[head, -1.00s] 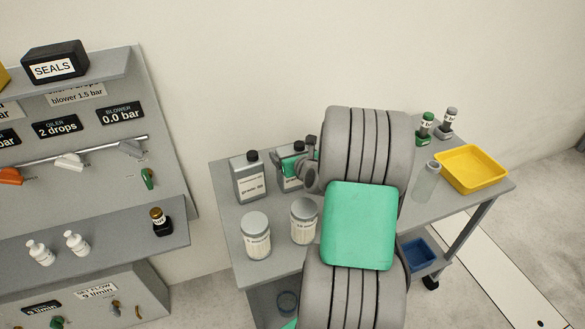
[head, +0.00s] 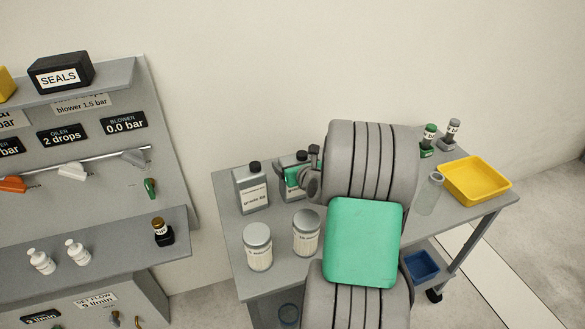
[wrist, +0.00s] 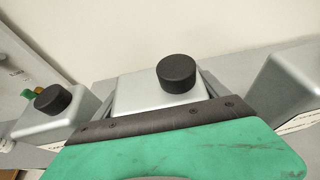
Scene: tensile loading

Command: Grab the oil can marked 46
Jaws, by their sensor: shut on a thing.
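Two grey oil cans with black caps stand side by side at the back left of the cart. The left can (head: 252,192) is free, and its label is too small to read surely. My gripper (head: 293,177) is shut on the can to its right (head: 284,163), which stands upright, partly covered by the green finger. In the wrist view this held can (wrist: 135,92) is in the middle under my gripper, its black cap showing. Its number is hidden. Another can (wrist: 45,123) is at the left, and part of a grey can-like body (wrist: 290,85) at the right.
Two lidded white jars (head: 257,250) stand in front of the cans on the grey cart (head: 232,222). A yellow tray (head: 476,182), a clear beaker (head: 428,195) and small bottles (head: 428,138) are at the right. A grey panel with shelves (head: 100,240) stands left. My arm hides the cart's middle.

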